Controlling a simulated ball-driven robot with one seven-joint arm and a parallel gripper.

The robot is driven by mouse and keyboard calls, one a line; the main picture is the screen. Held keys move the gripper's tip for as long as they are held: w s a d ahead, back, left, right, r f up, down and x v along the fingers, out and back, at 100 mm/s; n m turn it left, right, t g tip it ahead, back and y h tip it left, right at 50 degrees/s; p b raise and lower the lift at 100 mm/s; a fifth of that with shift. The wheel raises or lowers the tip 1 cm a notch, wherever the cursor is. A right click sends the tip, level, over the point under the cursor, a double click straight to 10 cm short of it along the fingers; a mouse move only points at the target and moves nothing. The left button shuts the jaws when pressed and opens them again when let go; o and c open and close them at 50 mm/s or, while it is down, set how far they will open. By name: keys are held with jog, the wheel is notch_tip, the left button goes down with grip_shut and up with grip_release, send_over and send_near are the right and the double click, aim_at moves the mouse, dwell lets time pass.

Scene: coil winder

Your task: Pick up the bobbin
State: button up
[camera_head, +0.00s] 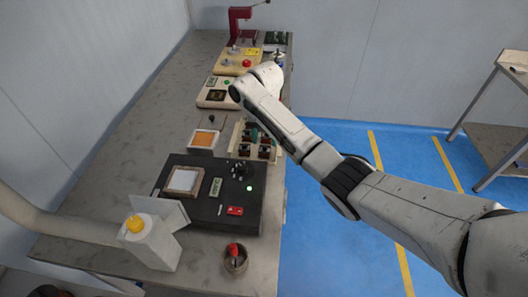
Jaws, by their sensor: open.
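A beige rack (236,142) stands on the bench right of the middle, partly behind my forearm. It holds several dark and copper-brown wound pieces and a teal piece (253,135). I cannot tell which of these, if any, is the bobbin. My arm reaches in from the lower right, and its wrist is over the bench beyond the rack. My gripper's fingers cannot be made out; the wrist and forearm seem to hide them.
A black device (245,213) with a green light is on the near bench (130,178). A small cup (236,262) with a red-handled tool stands in front. Beige devices (212,93) and a red stand (236,25) are farther back. Blue floor (310,250) is open at right.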

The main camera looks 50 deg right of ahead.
aim_at(265, 147)
jog(key=shift+w+f+p, duration=0.15)
jog(key=shift+f+p, duration=0.2)
jog(key=shift+f, duration=2.2)
jog(key=shift+d, duration=0.1)
jog(key=c, duration=0.8)
jog(key=shift+c, duration=0.2)
jog(key=shift+r, duration=0.55)
notch_tip(265, 147, up, 2)
jog(key=shift+r, duration=0.15)
jog(key=s+a+r+p, duration=0.1)
jog(key=s+r+p, duration=0.7)
jog(key=s, duration=0.6)
jog(key=shift+a+r, duration=0.3)
jog(key=shift+r, duration=0.5)
